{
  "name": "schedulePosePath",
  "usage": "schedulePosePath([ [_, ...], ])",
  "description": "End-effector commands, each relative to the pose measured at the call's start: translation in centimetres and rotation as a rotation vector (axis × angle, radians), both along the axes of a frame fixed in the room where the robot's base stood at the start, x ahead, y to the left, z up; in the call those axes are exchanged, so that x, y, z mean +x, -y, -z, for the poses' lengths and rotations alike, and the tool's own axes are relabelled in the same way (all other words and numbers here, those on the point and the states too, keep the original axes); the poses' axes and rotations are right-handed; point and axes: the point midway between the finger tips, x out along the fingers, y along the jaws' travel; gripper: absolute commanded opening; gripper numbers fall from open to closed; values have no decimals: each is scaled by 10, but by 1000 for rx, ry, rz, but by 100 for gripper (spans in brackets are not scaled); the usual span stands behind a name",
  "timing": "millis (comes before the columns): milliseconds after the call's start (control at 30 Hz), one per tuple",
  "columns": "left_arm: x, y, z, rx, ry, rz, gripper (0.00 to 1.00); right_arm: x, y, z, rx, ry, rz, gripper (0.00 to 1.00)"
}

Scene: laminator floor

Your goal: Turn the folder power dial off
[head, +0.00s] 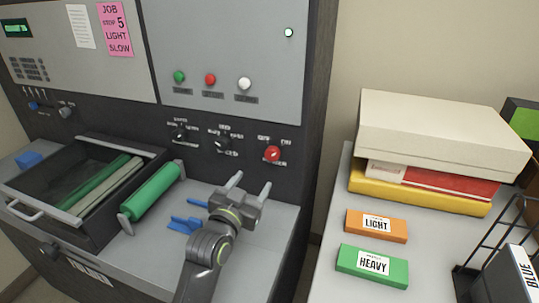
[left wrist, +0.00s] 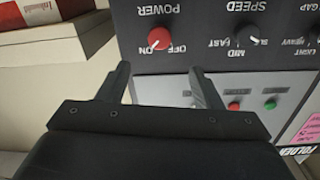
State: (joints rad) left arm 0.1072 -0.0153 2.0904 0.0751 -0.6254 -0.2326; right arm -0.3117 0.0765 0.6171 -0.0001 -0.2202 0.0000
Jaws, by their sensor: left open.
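The red power dial (head: 272,153) sits at the right end of the machine's dark control strip, with OFF and ON labels above it. In the left wrist view, where the panel shows upside down, the dial (left wrist: 158,43) has a white mark that appears to point toward ON. My left gripper (head: 250,184) is open and empty, below and a little left of the dial, apart from it. In the left wrist view its two fingers (left wrist: 160,70) stand on either side of the dial's line. My right gripper is not in view.
Black speed (head: 222,144) and gap (head: 180,134) knobs sit left of the dial. A tray (head: 108,232) and green roller (head: 152,192) lie left of my arm. A side table (head: 326,215) holds boxes, an orange LIGHT block (head: 376,226) and a green HEAVY block (head: 372,266).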

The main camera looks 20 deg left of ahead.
Motion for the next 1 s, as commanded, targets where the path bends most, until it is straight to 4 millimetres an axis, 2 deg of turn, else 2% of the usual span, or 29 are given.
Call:
schedulePosePath([
  [133,27,2,-2,2,0,1,60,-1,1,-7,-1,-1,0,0],
  [367,63,4,-2,3,-1,0,60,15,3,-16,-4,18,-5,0],
  [600,98,7,-2,2,0,0,60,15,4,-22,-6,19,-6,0],
  [800,116,8,-1,1,-1,0,60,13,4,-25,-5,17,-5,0],
  [1000,122,9,0,0,0,0,60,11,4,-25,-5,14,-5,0],
])
